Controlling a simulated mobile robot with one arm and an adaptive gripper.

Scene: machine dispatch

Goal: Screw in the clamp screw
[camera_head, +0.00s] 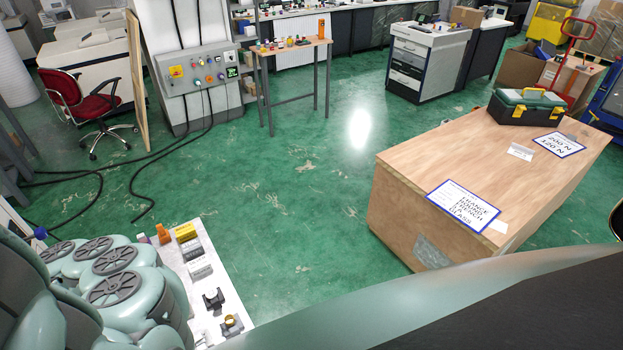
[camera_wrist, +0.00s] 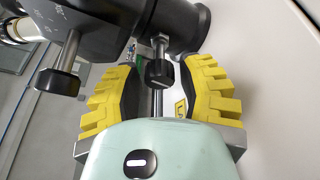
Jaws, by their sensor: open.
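In the wrist view a dark machine part (camera_wrist: 115,18) carries two black-knobbed screws. One screw (camera_wrist: 158,72) has a ribbed knob on a thin metal shaft and stands between the yellow pads of my gripper (camera_wrist: 161,84). The gripper is open, with a gap visible on both sides of this knob. The other screw (camera_wrist: 57,82) has a larger knob and stands to the left, outside the fingers. I cannot tell for certain which one is the clamp screw. The head view shows neither the gripper nor the screws clearly; my arm fills its lower left.
A pale panel (camera_wrist: 288,90) runs close along the right of the gripper in the wrist view. In the head view, a white table (camera_head: 232,290) with small parts stands beside my arm. A wooden crate (camera_head: 420,160) stands at right. Green floor (camera_head: 290,190) between is clear.

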